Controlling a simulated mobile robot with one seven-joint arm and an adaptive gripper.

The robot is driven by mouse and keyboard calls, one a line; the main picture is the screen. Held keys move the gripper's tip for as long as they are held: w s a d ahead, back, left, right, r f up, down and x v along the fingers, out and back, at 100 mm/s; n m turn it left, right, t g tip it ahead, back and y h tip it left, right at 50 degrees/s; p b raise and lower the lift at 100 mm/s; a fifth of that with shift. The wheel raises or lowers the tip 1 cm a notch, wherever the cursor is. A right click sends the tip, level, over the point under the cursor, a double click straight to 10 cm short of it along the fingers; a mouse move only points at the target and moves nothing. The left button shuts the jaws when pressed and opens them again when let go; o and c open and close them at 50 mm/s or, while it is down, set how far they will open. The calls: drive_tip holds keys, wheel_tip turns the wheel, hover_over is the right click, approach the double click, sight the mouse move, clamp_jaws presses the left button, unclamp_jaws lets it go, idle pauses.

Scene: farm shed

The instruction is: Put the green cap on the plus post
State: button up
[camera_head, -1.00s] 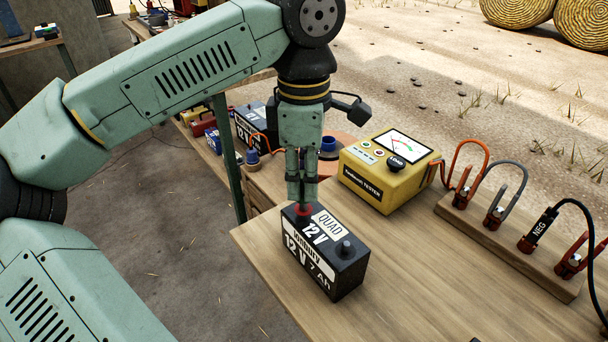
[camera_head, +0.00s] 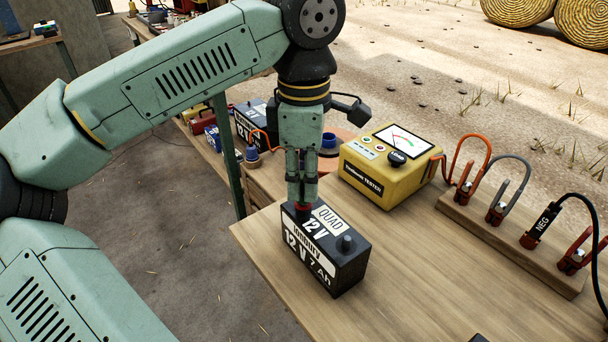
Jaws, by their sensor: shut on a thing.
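My gripper (camera_head: 302,201) points straight down over the left end of a black 12 V battery (camera_head: 337,277). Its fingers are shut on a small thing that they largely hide. I take it for the green cap, but its colour does not stand out from my green fingers. Red shows right under the fingertips, at the battery's left post (camera_head: 303,208), which I take for the plus post. I cannot tell whether the cap touches this post or how far it is down. The battery's other post (camera_head: 346,243) is dark and bare.
A yellow battery tester (camera_head: 386,178) stands behind the battery to the right. A wooden strip (camera_head: 490,239) with clamps and cables lies further right. Behind my gripper are a blue cap-like piece (camera_head: 329,145) and another battery (camera_head: 242,127). The front of the wooden table (camera_head: 420,300) is mostly clear.

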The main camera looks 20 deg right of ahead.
drive_tip(key=shift+f+b, duration=0.5)
drive_tip(key=shift+f, duration=0.05)
idle(1.3)
drive_tip(key=o, duration=0.9)
drive_tip(key=shift+r, duration=0.15)
drive_tip(key=shift+r+p, duration=3.5)
drive_tip(key=shift+r, duration=0.9)
